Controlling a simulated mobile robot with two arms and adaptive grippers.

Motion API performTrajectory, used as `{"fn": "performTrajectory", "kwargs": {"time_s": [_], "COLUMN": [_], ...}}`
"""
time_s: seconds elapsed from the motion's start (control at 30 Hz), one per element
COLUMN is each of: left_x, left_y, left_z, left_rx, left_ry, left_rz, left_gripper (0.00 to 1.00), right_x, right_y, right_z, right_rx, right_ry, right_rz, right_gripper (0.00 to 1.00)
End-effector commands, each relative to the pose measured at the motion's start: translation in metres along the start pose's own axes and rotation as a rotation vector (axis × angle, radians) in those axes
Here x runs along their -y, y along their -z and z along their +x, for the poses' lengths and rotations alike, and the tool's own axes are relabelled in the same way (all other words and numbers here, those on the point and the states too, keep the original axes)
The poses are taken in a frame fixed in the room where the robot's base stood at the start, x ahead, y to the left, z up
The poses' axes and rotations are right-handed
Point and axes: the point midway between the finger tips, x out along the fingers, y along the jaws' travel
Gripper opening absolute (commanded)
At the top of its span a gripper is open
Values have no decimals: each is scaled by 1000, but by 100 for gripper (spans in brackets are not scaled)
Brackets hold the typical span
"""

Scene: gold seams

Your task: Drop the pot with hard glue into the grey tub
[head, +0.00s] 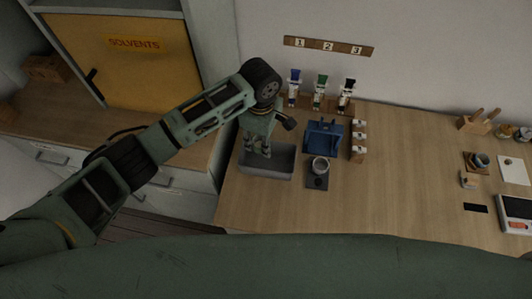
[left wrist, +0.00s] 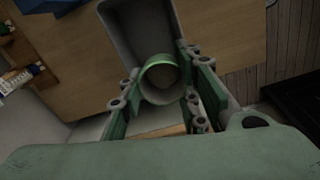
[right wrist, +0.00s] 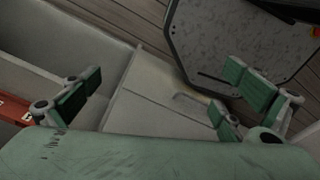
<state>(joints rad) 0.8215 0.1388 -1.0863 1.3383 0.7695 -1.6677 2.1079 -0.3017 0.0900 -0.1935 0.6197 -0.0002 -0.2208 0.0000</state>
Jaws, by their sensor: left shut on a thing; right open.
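My left gripper (head: 258,150) is shut on a small round pot (left wrist: 160,83). In the left wrist view the pot has a greenish rim and dull, greyish-beige contents. The grey tub (head: 266,172) stands at the left end of the wooden table. The gripper and pot are over the tub in the head view; the tub (left wrist: 128,32) also shows behind the pot in the left wrist view. The pot's height above the tub floor is hard to tell. My right gripper (right wrist: 160,92) is open and empty, away from the table.
Right of the tub, another pot (head: 320,164) stands on a dark mat (head: 317,183). The table's (head: 400,190) middle is clear.

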Motion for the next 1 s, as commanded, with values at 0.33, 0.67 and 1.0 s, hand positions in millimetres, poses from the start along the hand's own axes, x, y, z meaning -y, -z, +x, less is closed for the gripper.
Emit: {"fn": "performTrajectory", "kwargs": {"time_s": [0.33,0.67,1.0], "left_x": [-3,-2,-2], "left_y": [-7,-6,-6], "left_z": [24,60,65], "left_rx": [-1,-2,0], "left_ry": [-2,-2,-2], "left_rz": [-48,-47,-46], "left_gripper": [19,19,19], "right_x": [8,20,12], "right_y": [-2,0,-2], "right_z": [16,59,68], "right_rx": [2,-6,-6], "right_ry": [8,21,12], "right_rz": [-1,-2,-3], "right_gripper": [100,100,100]}}
